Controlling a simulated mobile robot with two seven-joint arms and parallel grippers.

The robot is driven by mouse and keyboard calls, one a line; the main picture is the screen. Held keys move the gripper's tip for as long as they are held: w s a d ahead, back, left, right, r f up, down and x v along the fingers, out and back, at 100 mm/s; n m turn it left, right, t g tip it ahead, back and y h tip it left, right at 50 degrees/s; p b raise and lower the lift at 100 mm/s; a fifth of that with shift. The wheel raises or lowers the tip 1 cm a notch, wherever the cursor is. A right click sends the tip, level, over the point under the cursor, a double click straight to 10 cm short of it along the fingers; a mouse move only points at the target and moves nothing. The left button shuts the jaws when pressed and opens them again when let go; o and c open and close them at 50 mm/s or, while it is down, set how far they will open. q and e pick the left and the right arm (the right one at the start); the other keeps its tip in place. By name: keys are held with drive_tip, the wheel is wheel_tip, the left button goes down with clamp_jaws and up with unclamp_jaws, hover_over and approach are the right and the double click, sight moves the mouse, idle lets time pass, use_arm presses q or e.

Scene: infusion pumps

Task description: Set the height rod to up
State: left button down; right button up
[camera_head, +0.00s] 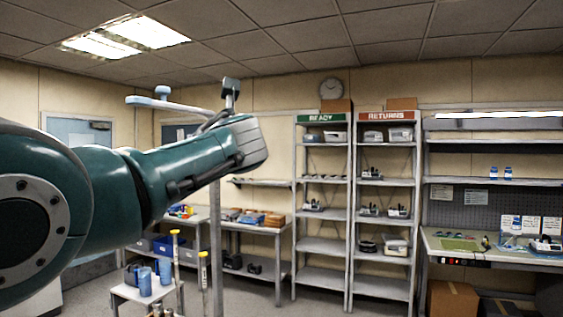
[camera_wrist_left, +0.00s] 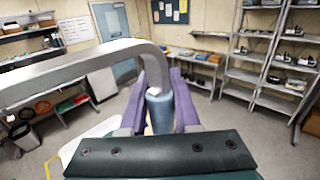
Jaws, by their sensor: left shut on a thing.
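The height rod appears in the head view as a thin grey upright pole (camera_head: 216,250), with a pale bar (camera_head: 180,106) and a light blue knob (camera_head: 162,91) near its top. My left arm crosses in front of it, hiding its upper part. In the left wrist view, a thick grey bar (camera_wrist_left: 85,72) comes in from the left and bends down to a blue-grey cylinder (camera_wrist_left: 160,112). The purple fingers of my left gripper (camera_wrist_left: 158,95) stand on either side of the cylinder and are shut on it. My right gripper is not in view.
Shelves marked READY (camera_head: 321,214) and RETURNS (camera_head: 384,215) stand at the back. A workbench (camera_head: 490,250) is at right. Floor between is open.

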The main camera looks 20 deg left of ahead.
use_arm(q)
drive_tip(key=shift+a+r, duration=0.15)
drive_tip(key=shift+r, duration=0.2)
drive_tip(key=c, duration=0.6)
unclamp_jaws()
drive_tip(key=shift+f, duration=0.1)
drive_tip(key=shift+b+v, duration=1.95)
drive_tip(key=shift+v, duration=3.05)
drive_tip(key=shift+w, duration=0.1)
